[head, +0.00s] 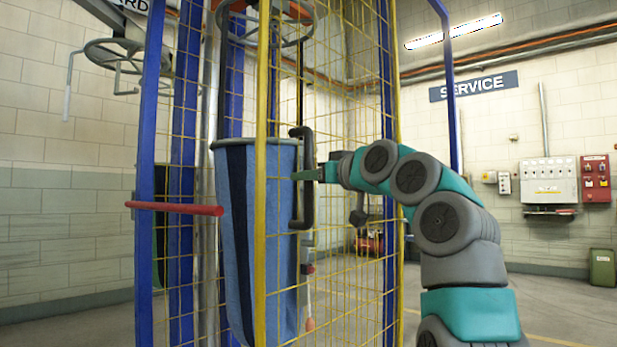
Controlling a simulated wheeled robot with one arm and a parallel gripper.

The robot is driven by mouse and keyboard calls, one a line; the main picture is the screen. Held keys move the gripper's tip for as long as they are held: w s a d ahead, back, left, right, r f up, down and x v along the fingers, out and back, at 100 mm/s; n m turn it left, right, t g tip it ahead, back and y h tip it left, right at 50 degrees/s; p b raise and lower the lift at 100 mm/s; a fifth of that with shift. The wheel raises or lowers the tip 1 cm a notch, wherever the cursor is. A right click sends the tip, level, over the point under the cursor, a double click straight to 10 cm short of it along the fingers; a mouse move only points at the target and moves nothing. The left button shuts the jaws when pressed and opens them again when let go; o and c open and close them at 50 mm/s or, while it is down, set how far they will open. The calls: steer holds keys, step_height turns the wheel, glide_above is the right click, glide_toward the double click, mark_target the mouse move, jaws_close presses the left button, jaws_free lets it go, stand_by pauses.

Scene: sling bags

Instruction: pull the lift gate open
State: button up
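The lift gate (262,60) is a yellow frame with yellow wire mesh, standing upright in front of a blue post structure. A black D-shaped handle (308,210) sits upright on the gate. My gripper (305,174) reaches in from the right, level with the middle of the handle. Its teal fingertips overlap the handle's vertical bar in the picture. I cannot tell whether they are closed around the bar or only beside it. Behind the mesh hangs a blue striped sling bag (236,200), open at the top.
A red bar (175,208) juts out left of the gate at mid height. Blue posts (150,130) frame the lift. A hoop hanger (113,52) hangs at upper left. Grey and red wall boxes (548,182) and a green bin (602,268) are far right. Floor on the right is open.

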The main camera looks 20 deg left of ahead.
jaws_close()
stand_by(1.0)
